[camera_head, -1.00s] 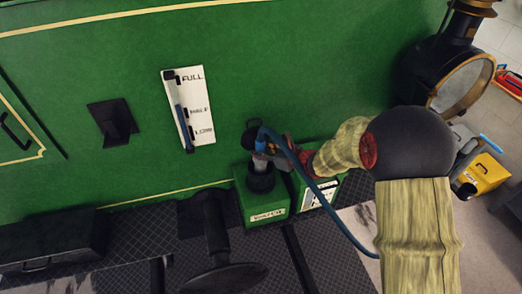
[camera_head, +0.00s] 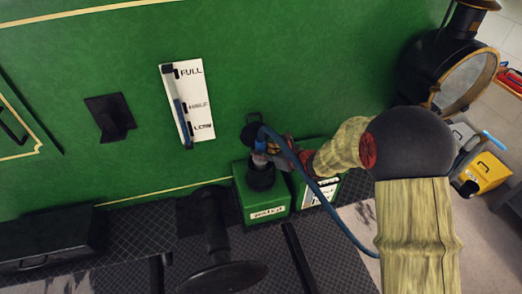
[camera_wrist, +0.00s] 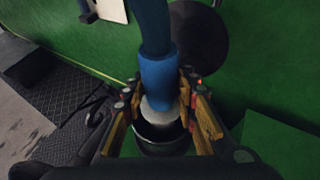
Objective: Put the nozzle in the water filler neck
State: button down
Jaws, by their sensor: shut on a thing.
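My gripper (camera_head: 275,158) is shut on the nozzle (camera_head: 260,160), which has a blue grip, a pale metal lower end and a blue hose. The water filler neck (camera_head: 262,179) is a black cylinder on top of a green box. In the wrist view, the gripper's fingers (camera_wrist: 165,118) flank the nozzle (camera_wrist: 160,78). The nozzle's pale end is at the mouth of the dark round neck (camera_wrist: 162,143). The fingers and nozzle partly hide the opening; how deep the tip sits, I cannot tell. A round dark lid (camera_wrist: 198,45) stands open behind the neck.
A second green box (camera_head: 318,187) with a white label stands close to the right. A dark pedestal (camera_head: 215,235) stands in front on the floor. The hose (camera_head: 335,217) trails down right.

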jog(key=shift+r, duration=0.1)
jog(key=c, duration=1.8)
grip_release()
jog(key=o, duration=0.4)
jog(key=shift+o, duration=0.4)
jog(key=shift+s+d+r, duration=0.1)
jog(key=shift+s+d, duration=0.15)
jog(key=shift+d, duration=0.1)
jog(key=v, duration=1.1)
jog(key=shift+s, duration=0.1)
